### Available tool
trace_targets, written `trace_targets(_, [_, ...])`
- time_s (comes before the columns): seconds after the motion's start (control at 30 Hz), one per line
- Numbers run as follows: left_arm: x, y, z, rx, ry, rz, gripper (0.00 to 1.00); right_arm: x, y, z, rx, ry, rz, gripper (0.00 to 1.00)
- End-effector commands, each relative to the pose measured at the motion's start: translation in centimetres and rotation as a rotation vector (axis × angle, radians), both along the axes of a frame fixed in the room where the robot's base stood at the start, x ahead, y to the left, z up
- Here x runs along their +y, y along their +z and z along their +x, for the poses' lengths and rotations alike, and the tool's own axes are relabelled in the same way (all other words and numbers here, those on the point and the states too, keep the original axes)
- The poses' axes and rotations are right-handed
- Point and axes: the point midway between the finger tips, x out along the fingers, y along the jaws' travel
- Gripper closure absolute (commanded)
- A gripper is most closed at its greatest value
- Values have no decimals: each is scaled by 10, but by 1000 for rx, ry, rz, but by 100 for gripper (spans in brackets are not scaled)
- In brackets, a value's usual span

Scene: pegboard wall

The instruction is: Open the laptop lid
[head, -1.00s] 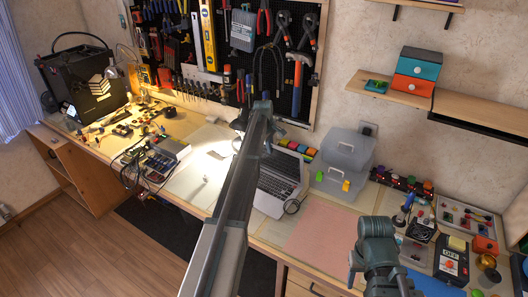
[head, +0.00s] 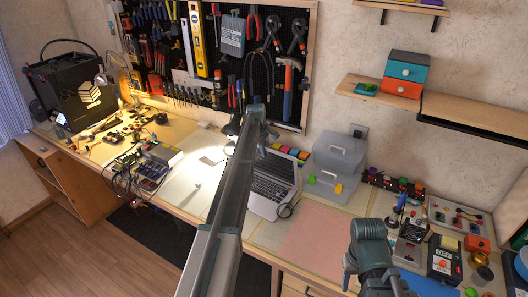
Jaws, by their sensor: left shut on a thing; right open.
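The laptop (head: 272,188) stands on the workbench, partly hidden behind my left arm. My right gripper (head: 354,262) is open and empty at the front right, above the bench edge and apart from the laptop.
Small electronics and tools (head: 440,260) crowd the right end. A white sheet (head: 190,188) and a power device (head: 150,168) lie to the left.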

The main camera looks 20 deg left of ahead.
Motion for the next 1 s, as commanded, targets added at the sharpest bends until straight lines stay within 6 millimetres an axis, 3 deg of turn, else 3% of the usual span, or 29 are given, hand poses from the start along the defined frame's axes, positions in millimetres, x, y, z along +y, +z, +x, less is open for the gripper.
trace_targets(0.37, [1,0,0,1,1,0,100,0,0,0,0,0,0,50])
trace_targets(0.4, [1,0,0,1,1,0,88,0,0,0,0,0,0,50])
trace_targets(0.53, [1,0,0,1,1,0,65,0,0,0,0,0,0,50])
trace_targets(0.57, [1,0,0,1,1,0,64,0,0,0,0,0,0,50])
trace_targets(1.0, [0,6,-1,0,0,0,64,0,6,0,0,0,0,50])
